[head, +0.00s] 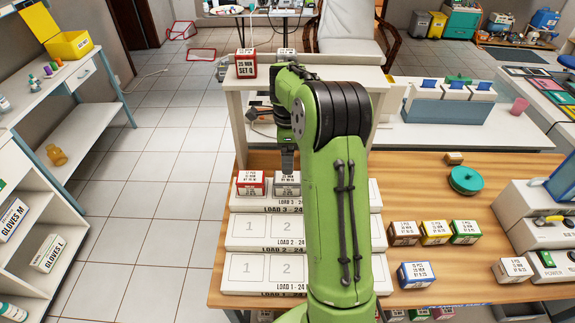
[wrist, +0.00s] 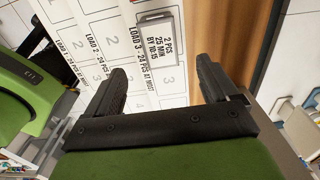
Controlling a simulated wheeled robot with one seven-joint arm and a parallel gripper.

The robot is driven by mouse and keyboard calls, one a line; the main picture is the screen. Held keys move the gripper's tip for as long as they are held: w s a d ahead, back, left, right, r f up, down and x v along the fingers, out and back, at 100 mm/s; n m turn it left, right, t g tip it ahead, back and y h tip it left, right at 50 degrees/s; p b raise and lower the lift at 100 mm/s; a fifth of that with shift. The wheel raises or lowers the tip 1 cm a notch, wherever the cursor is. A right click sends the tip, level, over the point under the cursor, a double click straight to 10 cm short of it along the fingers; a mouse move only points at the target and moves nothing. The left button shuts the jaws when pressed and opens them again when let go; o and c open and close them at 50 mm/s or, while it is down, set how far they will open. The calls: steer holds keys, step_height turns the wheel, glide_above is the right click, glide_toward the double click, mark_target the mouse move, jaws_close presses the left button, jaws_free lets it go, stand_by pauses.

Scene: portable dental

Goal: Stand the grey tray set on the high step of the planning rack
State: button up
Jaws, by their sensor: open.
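The grey tray set (head: 287,187), a small box with a white label, stands in the second place of the LOAD 3 step, the rear and apparently highest step of the white planning rack (head: 248,234). In the wrist view the grey tray set (wrist: 158,42) shows its label, with a bare place marked 3 beside it. My gripper (head: 287,163) is above the tray set, partly in front of it. In the wrist view my gripper (wrist: 162,72) is open and empty, its fingers apart from the tray set.
A red-labelled tray set (head: 251,183) stands left of the grey one. A white raised shelf (head: 330,72) is behind the rack, with a red SET Q box (head: 246,64) on it. Boxes, including a yellow one (head: 436,232), stand right of the rack. The lower steps look bare where visible.

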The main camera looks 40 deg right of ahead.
steer(key=s+a+r+n+t+h, duration=0.2)
steer(key=s+a+r+n+t, duration=0.1)
steer(key=s+a+r+n, duration=0.85)
steer(key=s+a+n+t+y, duration=0.2)
steer(key=s+a+n, duration=0.7)
steer(key=s+n, duration=0.3)
steer(key=shift+s+f+n+t, duration=0.3)
steer(key=shift+n, duration=0.65)
